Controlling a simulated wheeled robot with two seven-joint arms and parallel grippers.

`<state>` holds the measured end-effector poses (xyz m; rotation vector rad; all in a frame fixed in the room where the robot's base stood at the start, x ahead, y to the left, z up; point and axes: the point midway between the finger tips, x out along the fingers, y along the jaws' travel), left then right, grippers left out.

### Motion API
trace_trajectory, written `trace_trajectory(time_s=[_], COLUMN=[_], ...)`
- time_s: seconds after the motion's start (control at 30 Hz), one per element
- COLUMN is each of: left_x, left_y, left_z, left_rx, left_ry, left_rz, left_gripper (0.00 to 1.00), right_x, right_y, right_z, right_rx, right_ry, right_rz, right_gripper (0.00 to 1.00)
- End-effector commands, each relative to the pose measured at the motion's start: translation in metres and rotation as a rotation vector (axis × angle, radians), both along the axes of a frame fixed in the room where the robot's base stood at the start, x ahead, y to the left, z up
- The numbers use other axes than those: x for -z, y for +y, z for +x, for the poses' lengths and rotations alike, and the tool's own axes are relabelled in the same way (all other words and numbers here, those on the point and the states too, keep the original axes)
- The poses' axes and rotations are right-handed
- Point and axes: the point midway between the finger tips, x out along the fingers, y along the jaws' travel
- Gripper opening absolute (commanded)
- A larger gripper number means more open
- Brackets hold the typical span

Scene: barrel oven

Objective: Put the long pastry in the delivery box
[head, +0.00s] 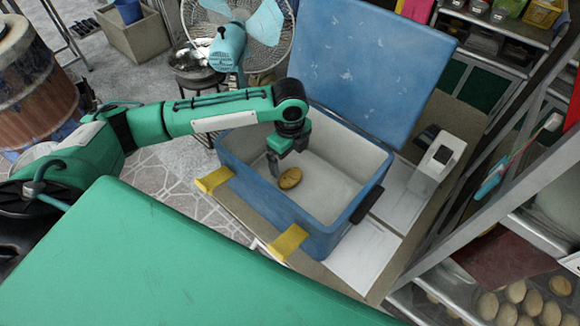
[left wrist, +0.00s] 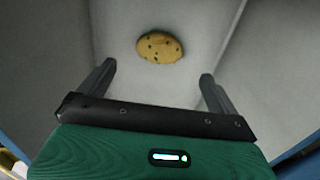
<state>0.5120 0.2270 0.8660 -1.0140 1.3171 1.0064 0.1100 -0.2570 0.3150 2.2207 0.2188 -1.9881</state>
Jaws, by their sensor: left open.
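The blue delivery box (head: 262,197) stands with its lid (head: 375,62) open at the back; its inside is white. A golden-brown pastry with dark specks (head: 290,178) lies inside the box. It looks oval in the head view and also shows in the left wrist view (left wrist: 160,46), ahead of the fingertips. My left gripper (head: 273,163) reaches down into the box and is open. Its two fingers (left wrist: 155,78) are apart with nothing between them, and the pastry lies clear of them. My right gripper is not in view.
Shelves at the right hold trays of several round breads (head: 515,292). A white dispenser-like object (head: 441,155) stands right of the box. A blue fan (head: 228,45) stands behind my left arm. A barrel oven (head: 35,85) is at the far left.

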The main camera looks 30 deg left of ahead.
Motion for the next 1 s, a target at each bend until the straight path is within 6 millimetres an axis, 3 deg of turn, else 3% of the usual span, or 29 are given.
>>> trace_trajectory(time_s=[0.23,0.83,1.0], left_x=[-0.03,-0.034,-0.054], left_y=[0.0,0.0,0.0], left_z=[0.0,0.0,0.0], left_rx=[0.001,0.0,0.0], left_ry=[0.0,0.001,0.0], left_rz=[-0.001,-0.001,-0.001], left_gripper=[0.96,0.96,0.96], right_x=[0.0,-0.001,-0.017], right_y=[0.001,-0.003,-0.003], right_z=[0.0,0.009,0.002], right_rx=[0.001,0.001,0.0], right_ry=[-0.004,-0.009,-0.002], right_rz=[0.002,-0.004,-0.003], right_gripper=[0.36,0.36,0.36])
